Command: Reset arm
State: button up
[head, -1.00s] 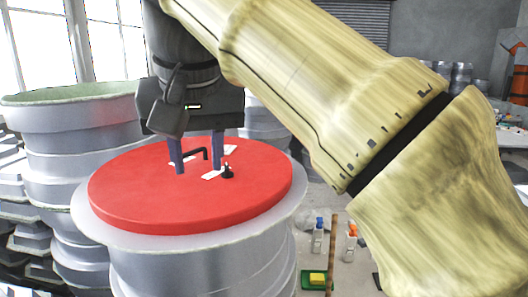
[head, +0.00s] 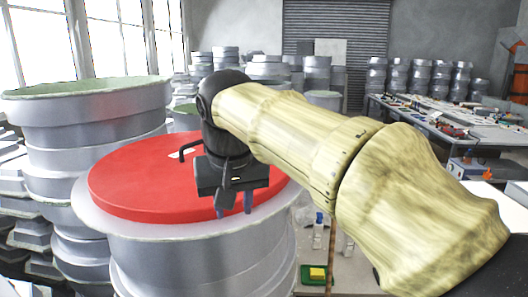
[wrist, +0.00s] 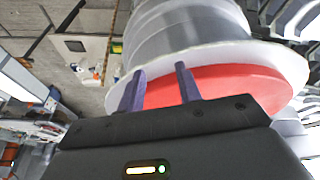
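My gripper (head: 234,203) is at the near right edge of a round red disc (head: 140,190), fingers pointing down. It looks open and empty, with a clear gap between the two fingers; it also shows in the wrist view (wrist: 160,85). The red disc lies on top of a silver-grey mould stack (head: 190,265) with a pale flange. In the wrist view the red disc (wrist: 225,88) lies beyond the fingers.
Taller mould stacks (head: 90,130) stand close at the left. A green tray with a yellow sponge (head: 317,273) and bottles (head: 318,232) are on the floor at the right. A long workbench (head: 450,125) with tools stands at the back right.

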jog(key=w+d+f+b, duration=0.1)
jog(key=d+f, duration=0.2)
jog(key=f, duration=0.4)
jog(key=d+f+m+b, duration=0.1)
jog(key=d+f, duration=0.3)
jog(key=f, duration=0.2)
jog(key=w+d+f+b, duration=0.1)
jog(key=d+f, duration=0.2)
jog(key=f, duration=0.4)
jog(key=s+d+f+m+b, duration=0.1)
jog(key=s+d+f, duration=0.4)
jog(key=f, duration=0.3)
jog(key=s+d+f+m+g+b, duration=0.1)
jog(key=s+d+f, duration=0.4)
jog(key=f, duration=0.4)
jog(key=shift+d+h, duration=0.3)
jog(key=shift+d, duration=0.05)
